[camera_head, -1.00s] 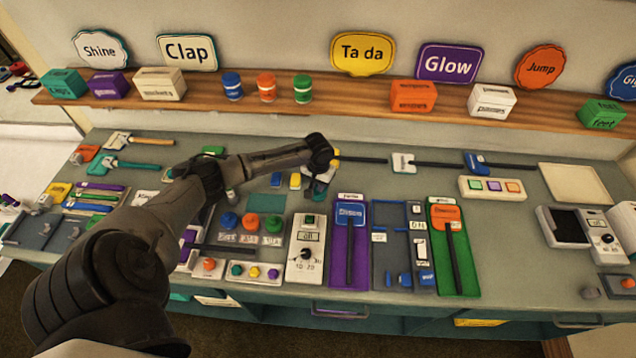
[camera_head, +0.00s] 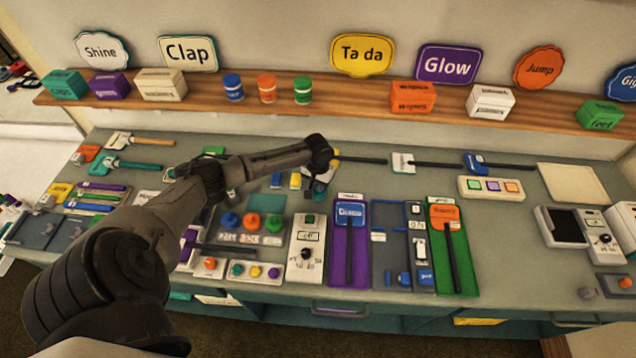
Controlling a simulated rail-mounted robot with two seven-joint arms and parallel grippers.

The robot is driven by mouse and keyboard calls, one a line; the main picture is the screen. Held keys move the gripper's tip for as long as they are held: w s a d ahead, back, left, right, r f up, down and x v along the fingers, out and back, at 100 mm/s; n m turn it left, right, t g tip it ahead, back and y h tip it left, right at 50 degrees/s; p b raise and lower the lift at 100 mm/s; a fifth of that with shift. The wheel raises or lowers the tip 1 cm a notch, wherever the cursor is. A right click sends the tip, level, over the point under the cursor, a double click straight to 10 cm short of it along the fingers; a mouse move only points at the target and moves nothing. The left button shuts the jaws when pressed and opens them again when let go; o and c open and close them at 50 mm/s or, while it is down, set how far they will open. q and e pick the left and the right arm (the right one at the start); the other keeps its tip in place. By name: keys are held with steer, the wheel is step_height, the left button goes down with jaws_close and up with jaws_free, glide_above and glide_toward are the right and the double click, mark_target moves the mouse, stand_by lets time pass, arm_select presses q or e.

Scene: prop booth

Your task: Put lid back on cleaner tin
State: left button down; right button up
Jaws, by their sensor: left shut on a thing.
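My left gripper (camera_head: 318,187) is over the back middle of the counter, below the shelf. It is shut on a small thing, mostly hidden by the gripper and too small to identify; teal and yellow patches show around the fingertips. I cannot pick out the cleaner tin or its lid for certain. Small blue (camera_head: 233,88), orange (camera_head: 267,89) and green (camera_head: 303,90) tins stand upright on the shelf, well above the gripper. My right gripper is not in view.
A purple panel (camera_head: 350,265) and a green panel (camera_head: 458,265) lie on the counter right of the gripper. A dial box (camera_head: 306,250) stands in front of it. Long-handled tools lie along the back. Clear counter (camera_head: 525,255) shows at the right.

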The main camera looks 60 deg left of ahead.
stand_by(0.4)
arm_select(q)
steer(key=c, duration=0.5)
jaws_free()
steer(key=shift+r, duration=0.1)
steer(key=shift+r+p, duration=0.75)
steer(key=shift+p, duration=0.3)
step_height(320, 180, up, 3)
steer(key=p, duration=0.3)
steer(key=shift+f, duration=0.1)
steer(key=shift+r+p, duration=1.3)
steer(key=shift+p, duration=0.45)
steer(key=shift+c, duration=0.4)
